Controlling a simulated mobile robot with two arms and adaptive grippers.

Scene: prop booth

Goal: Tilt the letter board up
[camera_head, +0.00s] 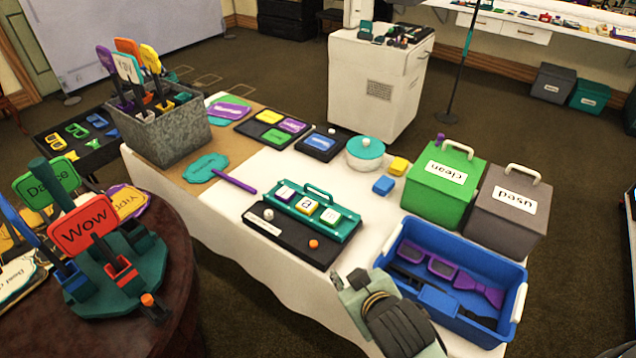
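The letter board (346,228) is a teal panel with a teal handle and several light and yellow letter tiles. It sits on a black base (290,237) in the middle of the white table. The panel lies low on the base; its exact angle is hard to tell. A white knob sits at the base's left and an orange knob near its front right. My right gripper (350,284) is at the table's front edge, below and right of the base and apart from it. Its finger gap is not clear, and nothing shows held in it. My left gripper is not in view.
A blue bin (517,277) with purple and dark items stands just right of my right gripper. Green (433,205) and grey (487,226) lidded boxes stand behind it. A purple stick (234,181) lies left of the board. A round teal-lidded pot (366,160) stands behind.

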